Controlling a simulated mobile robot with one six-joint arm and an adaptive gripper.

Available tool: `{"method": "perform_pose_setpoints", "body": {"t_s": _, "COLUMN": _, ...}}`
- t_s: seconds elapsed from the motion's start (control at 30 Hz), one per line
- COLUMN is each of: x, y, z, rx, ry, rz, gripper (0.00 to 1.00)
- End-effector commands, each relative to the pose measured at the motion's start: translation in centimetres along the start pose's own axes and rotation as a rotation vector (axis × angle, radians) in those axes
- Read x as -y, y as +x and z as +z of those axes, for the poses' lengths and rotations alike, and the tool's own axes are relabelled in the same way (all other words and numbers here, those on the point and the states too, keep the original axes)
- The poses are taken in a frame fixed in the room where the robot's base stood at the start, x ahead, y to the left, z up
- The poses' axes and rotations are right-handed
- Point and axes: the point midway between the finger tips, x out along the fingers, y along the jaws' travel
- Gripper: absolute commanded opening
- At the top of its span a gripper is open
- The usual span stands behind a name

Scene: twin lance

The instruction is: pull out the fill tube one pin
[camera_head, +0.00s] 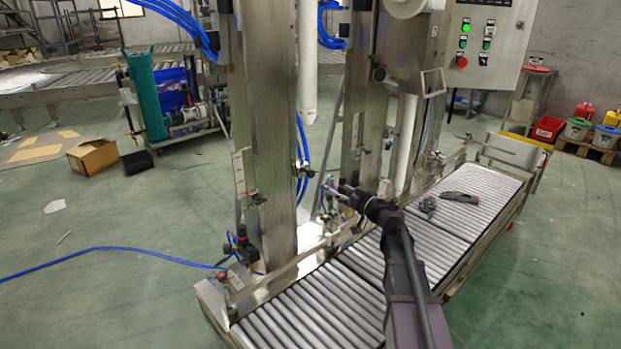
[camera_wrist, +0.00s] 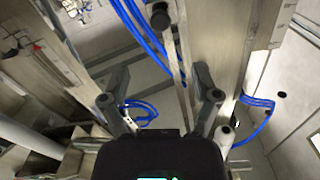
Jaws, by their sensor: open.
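Two white fill tubes hang by the steel columns in the head view, one at the left (camera_head: 307,75) and one at the right (camera_head: 404,145). A dark knob (camera_head: 379,74) sits on the right column, and a smaller dark fitting (camera_head: 303,170) sits on the left column. I cannot tell which is the tube one pin. In the wrist view a black round knob (camera_wrist: 160,16) stands on a narrow steel strip, ahead of my gripper (camera_wrist: 161,85). The gripper is open, its fingers apart with nothing held between them. In the head view my gripper (camera_head: 343,188) is between the columns, above the conveyor.
A roller conveyor (camera_head: 315,305) runs below the columns, with dark tools (camera_head: 459,201) on its far part. Blue hoses (camera_wrist: 140,32) run close to the fingers. A control cabinet (camera_head: 487,45) hangs at the right. Green floor (camera_head: 110,220) is open at the left.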

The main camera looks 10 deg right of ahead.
Motion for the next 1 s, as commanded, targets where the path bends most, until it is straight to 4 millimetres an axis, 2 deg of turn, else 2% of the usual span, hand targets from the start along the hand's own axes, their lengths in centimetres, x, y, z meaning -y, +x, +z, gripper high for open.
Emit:
{"method": "perform_pose_setpoints", "body": {"t_s": 0.27, "x": 0.0, "y": 0.2, "z": 0.0, "rx": 0.001, "ry": 0.000, "rz": -0.001, "gripper": 0.79}}
{"method": "perform_pose_setpoints", "body": {"t_s": 0.47, "x": 0.0, "y": 1.5, "z": 0.0, "rx": 0.002, "ry": 0.000, "rz": -0.002, "gripper": 0.79}}
{"method": "perform_pose_setpoints", "body": {"t_s": 0.67, "x": -0.1, "y": 4.0, "z": 0.0, "rx": 0.002, "ry": 0.000, "rz": -0.002, "gripper": 0.79}}
{"method": "perform_pose_setpoints", "body": {"t_s": 1.0, "x": -0.1, "y": 9.2, "z": 0.0, "rx": 0.002, "ry": 0.001, "rz": -0.003, "gripper": 0.79}}
